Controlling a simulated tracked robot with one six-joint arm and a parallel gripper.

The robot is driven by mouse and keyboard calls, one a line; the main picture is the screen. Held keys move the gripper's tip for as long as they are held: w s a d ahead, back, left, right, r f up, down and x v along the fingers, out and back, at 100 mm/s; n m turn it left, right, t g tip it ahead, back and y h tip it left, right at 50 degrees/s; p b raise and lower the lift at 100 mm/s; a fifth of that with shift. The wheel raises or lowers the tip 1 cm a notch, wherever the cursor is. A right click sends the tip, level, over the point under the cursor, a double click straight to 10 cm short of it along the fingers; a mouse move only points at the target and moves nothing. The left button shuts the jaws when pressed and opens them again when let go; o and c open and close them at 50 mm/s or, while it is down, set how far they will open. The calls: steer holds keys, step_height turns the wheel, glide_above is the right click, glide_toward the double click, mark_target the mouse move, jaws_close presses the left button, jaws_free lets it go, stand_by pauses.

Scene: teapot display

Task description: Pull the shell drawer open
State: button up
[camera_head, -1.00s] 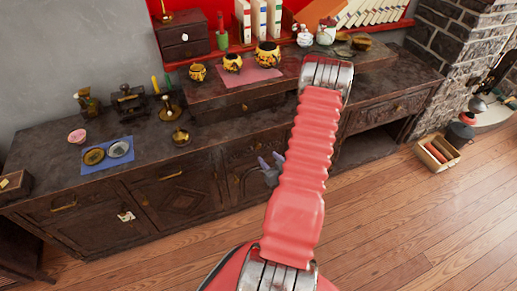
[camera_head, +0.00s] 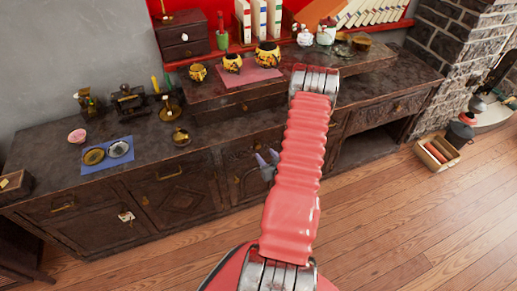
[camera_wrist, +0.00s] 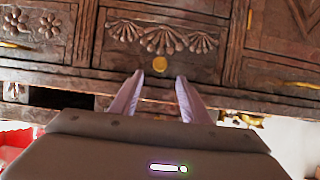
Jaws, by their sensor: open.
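The shell drawer (camera_wrist: 160,45) shows in the wrist view as a dark wooden front with several carved pale shells. Its round brass knob (camera_wrist: 159,64) sits near the drawer's edge. My gripper (camera_wrist: 159,80) is open and empty. Its two pale fingers point at the drawer, one to each side of the knob's line, with the tips just short of the knob in the picture. I cannot tell whether they touch the drawer front. In the head view, my gripper (camera_head: 267,156) is in front of the dark cabinet (camera_head: 205,165), and my red arm hides much of the front there.
In the wrist view, a carved flower panel (camera_wrist: 35,25) is at the left and a brass handle (camera_wrist: 300,85) at the right. In the head view, teapots (camera_head: 267,55) and a blue mat (camera_head: 133,160) are on the cabinet. Wooden floor (camera_head: 400,220) lies clear in front.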

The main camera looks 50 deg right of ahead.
mark_target(258, 147)
steer(key=x, duration=0.8)
steer(key=shift+w+d+f, duration=0.15)
steer(key=shift+w, duration=0.2)
steer(key=shift+c, duration=0.4)
jaws_close()
steer(key=shift+a, duration=0.2)
